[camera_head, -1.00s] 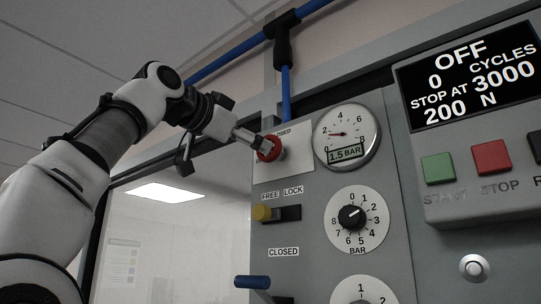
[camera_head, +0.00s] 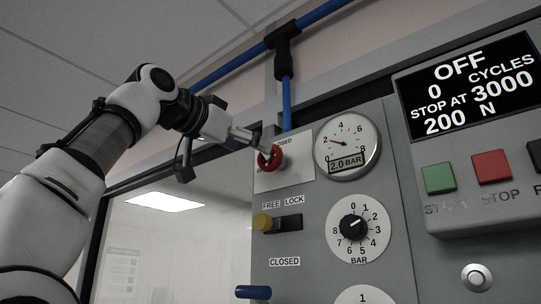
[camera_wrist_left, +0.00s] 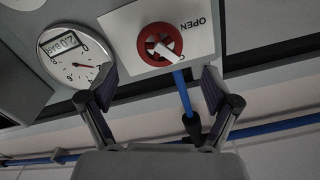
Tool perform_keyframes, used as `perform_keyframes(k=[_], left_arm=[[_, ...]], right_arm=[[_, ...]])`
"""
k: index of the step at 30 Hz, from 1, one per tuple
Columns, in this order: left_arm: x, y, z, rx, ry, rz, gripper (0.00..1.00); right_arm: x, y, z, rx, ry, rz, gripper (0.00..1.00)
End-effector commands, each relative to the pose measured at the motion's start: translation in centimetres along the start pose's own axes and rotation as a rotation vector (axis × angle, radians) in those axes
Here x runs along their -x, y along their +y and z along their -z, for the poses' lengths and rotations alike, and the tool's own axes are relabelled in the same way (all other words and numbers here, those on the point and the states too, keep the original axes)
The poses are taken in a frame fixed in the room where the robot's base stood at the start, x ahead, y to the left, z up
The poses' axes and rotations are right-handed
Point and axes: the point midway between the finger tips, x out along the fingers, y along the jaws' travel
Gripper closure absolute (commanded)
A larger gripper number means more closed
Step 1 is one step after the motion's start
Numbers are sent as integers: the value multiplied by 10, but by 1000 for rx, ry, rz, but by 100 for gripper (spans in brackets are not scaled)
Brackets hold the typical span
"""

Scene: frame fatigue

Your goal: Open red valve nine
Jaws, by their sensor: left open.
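The red valve (camera_head: 275,163) is a round knob on a white plate at the panel's upper left, partly hidden by my left gripper (camera_head: 262,140) in the head view. In the wrist view the red valve (camera_wrist_left: 142,42) is ringed, with a white bar across it set at a slant. The word OPEN shows on its plate; part of CLOSED shows in the head view. My left gripper is open, its fingers (camera_wrist_left: 157,88) spread apart with nothing between them, the valve beyond the tips. I cannot tell whether a finger touches it. My right gripper is not in view.
A gauge (camera_head: 347,138) beside the valve reads 2.0 BAR. A blue pipe (camera_head: 287,100) runs above the valve. A display (camera_head: 468,80) reads OFF.

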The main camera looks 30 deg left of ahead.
Motion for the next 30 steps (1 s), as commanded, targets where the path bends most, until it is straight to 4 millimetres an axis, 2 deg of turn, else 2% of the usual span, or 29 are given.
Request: perform_keyframes(k=[9,12,20,21,23,24,26,30], left_arm=[[-57,-1,4,-3,-4,-2,12],[-69,0,2,-3,-3,-2,12],[-73,1,-1,-3,-1,0,12],[-73,1,-1,-3,-1,0,19],[-73,1,-1,-4,-1,0,40],[-73,1,-1,-4,-1,0,54],[-73,1,-1,-4,-1,0,72],[-73,0,-1,-4,-1,0,72]], right_arm=[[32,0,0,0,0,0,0],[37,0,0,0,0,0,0],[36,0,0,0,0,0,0],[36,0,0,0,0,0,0],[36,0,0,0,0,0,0],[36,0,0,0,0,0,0],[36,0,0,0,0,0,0],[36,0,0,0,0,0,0]])
